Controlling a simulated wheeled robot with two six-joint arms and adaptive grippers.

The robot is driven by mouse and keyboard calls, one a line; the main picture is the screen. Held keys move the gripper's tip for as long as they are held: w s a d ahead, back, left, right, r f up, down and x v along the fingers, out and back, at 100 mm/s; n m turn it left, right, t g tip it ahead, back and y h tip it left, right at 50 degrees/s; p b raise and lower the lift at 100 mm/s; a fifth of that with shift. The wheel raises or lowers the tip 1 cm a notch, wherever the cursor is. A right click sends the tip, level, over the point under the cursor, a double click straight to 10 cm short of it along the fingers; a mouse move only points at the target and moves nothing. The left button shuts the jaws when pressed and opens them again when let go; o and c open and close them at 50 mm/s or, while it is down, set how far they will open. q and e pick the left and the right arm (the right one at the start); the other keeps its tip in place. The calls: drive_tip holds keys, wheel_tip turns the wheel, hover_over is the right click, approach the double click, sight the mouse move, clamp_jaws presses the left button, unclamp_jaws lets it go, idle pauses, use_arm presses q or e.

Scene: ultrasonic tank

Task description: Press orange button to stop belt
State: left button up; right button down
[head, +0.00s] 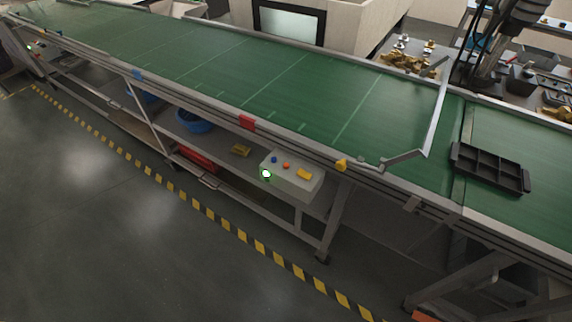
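A pale control box (293,179) is mounted below the near edge of the conveyor. A small orange button (286,165) is on its top face, between a blue button (274,159) and a yellow part (304,174). A green light (266,174) glows on the box's left front side. The green belt (250,75) runs from upper left to lower right. One still view does not show whether it is moving. Neither of my grippers is in view.
A black divided tray (490,168) lies on the belt at the right, past an angled metal guide (437,115). Below the belt are frame legs, a blue bowl (195,121) and a red bin (197,157). The floor in front is clear, with yellow-black tape (205,210).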

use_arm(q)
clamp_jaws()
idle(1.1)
